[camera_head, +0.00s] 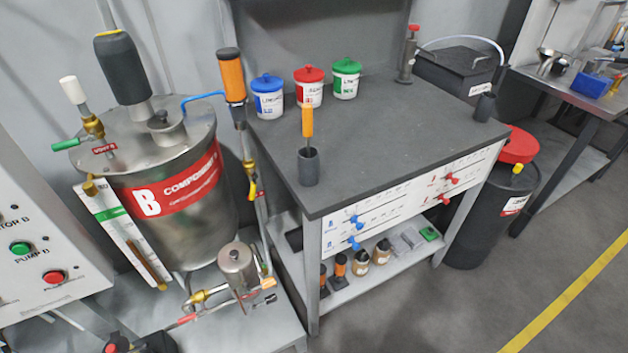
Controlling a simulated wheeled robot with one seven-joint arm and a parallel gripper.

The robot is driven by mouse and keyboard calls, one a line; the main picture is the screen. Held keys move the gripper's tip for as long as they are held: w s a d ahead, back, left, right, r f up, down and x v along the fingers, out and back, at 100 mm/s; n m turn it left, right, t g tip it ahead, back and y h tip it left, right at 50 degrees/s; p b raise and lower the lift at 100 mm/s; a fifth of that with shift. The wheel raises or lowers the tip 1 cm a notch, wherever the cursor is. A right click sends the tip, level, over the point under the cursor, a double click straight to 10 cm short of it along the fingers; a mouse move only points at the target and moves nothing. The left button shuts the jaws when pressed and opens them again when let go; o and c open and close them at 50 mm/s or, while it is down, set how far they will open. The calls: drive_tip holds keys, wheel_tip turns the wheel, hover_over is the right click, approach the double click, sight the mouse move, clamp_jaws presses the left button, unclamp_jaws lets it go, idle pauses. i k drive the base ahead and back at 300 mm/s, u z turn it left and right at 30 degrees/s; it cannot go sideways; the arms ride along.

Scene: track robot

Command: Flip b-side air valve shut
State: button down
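No label reading air valve is legible, so I cannot tell which valve is the b-side air valve. The steel tank (195,215) has a red band marked B COMPONENT. On its lid, a brass valve with a green handle (66,144) stands beside a tag that seems to read VENT B. A yellow-handled valve (251,187) sits on the vertical pipe right of the tank. The bench's white front panel (400,209) carries two blue handles (355,242) at left and two red handles (452,178) at right; its print is too small to read. My gripper is not in view.
A control box (40,245) with green and red buttons stands at the left. The grey bench (400,140) holds blue, red and green lidded tubs and an orange-handled tool in a cup (308,167). A black drum (490,220) stands right of it. The floor in front is clear.

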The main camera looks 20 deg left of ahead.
sight(254, 183)
drive_tip(key=z, duration=0.55)
drive_tip(key=k, duration=1.35)
drive_tip(key=u, duration=0.95)
drive_tip(key=i, duration=1)
drive_tip(key=z, duration=0.05)
